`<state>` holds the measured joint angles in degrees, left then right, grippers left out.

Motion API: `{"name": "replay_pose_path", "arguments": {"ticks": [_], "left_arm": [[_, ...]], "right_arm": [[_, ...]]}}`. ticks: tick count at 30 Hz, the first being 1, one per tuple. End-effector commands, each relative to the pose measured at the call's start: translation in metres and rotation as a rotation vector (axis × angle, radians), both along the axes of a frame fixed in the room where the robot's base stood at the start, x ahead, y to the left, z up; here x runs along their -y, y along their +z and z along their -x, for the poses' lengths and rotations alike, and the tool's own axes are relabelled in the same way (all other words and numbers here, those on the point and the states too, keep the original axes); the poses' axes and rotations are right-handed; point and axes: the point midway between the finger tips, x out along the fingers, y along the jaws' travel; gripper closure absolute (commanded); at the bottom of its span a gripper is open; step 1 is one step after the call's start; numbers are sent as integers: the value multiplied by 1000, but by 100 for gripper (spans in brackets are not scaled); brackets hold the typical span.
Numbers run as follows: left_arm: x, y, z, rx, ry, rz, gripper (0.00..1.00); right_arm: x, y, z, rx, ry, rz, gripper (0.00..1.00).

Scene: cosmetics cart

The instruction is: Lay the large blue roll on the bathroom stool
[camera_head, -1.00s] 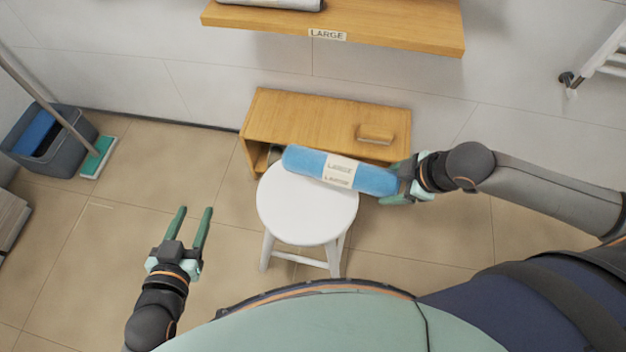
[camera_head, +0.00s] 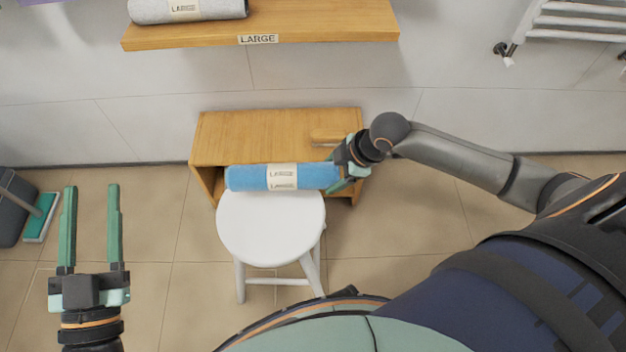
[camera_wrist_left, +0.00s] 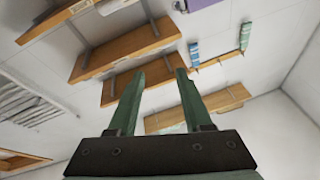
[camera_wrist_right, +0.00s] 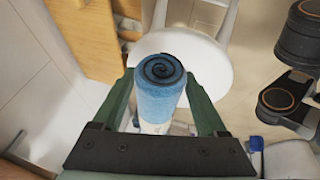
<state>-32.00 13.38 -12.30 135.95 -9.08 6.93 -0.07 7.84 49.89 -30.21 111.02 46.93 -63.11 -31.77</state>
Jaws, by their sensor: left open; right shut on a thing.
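The large blue roll (camera_head: 246,177) has a pale label reading LARGE and lies level across the picture in the head view. My right gripper (camera_head: 345,166) is shut on its right end. The roll also shows end-on between the fingers in the right wrist view (camera_wrist_right: 160,92). The white round bathroom stool (camera_head: 270,232) stands below and in front of the roll. The roll overlaps the stool's back edge in the picture; I cannot tell whether it touches the seat. My left gripper (camera_head: 91,240) is open and empty, left of the stool.
A low wooden cabinet (camera_head: 240,135) stands behind the stool. A wooden shelf (camera_head: 330,22) labelled LARGE carries a grey roll (camera_head: 215,10). A towel rail (camera_head: 570,22) is on the wall at right. A grey bucket (camera_head: 10,210) and green mop head (camera_head: 40,217) are at left.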

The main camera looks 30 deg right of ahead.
Motion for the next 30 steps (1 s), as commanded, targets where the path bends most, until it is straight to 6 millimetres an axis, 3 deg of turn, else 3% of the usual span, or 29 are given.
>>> {"name": "replay_pose_path", "arguments": {"ticks": [3, 9, 14, 23, 27, 30], "left_arm": [[3, 29, 11, 138, -23, -1, 50], [8, 74, 39, 364, -66, -4, 50], [12, 96, 64, 517, -103, -2, 50], [13, 84, 63, 505, -114, 13, 50], [14, 74, 63, 498, -121, 21, 50], [14, 73, 63, 494, -123, 26, 50]], "right_arm": [[-6, -8, -16, 5, -1, -5, 100], [-10, -27, -29, 2, 0, -4, 100], [-14, -47, -45, 4, -1, -4, 100], [-19, -67, -61, 3, 0, -3, 100], [-18, -90, -60, 1, 0, -2, 100], [-18, -96, -60, 2, 0, -1, 100]]}}
